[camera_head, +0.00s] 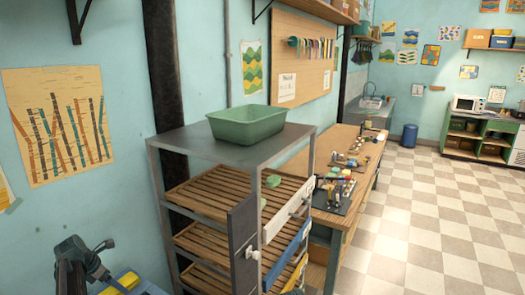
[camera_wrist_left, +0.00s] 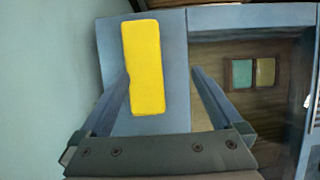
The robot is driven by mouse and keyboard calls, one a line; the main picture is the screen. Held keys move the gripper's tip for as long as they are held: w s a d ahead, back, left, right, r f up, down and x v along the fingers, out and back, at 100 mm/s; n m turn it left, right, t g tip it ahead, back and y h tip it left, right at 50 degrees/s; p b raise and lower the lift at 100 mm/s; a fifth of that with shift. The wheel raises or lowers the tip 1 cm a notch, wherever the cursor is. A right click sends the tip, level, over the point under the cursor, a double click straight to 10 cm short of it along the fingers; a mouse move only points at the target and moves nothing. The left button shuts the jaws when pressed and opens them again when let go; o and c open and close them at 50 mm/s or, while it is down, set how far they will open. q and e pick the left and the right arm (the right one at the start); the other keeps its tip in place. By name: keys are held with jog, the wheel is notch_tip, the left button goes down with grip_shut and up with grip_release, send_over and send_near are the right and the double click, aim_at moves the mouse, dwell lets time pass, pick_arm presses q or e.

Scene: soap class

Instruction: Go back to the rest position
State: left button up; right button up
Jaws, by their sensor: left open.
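My left gripper (camera_head: 88,250) is at the lower left of the head view, in front of the blue wall and left of the rack. In the left wrist view the gripper (camera_wrist_left: 160,80) has its two fingers apart. I see nothing held between them. A blue-grey surface with a yellow rectangle lies beyond the fingers; I cannot tell whether they touch it. My right gripper is not in view.
A metal rack (camera_head: 175,144) with slatted shelves carries a green tub (camera_head: 247,125) on top. Small green pieces (camera_head: 272,181) lie on its upper slats. A wooden workbench (camera_head: 318,137) with tools stands behind it. The checkered floor (camera_head: 430,205) is clear at right.

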pick_arm(q)
jog(key=s+d, duration=0.2)
jog(key=s, duration=0.1)
jog(key=s+d, duration=0.3)
jog(key=s+d+r+p, duration=0.1)
jog(key=s+d, duration=0.2)
jog(key=s, duration=0.1)
jog(key=shift+d, duration=0.15)
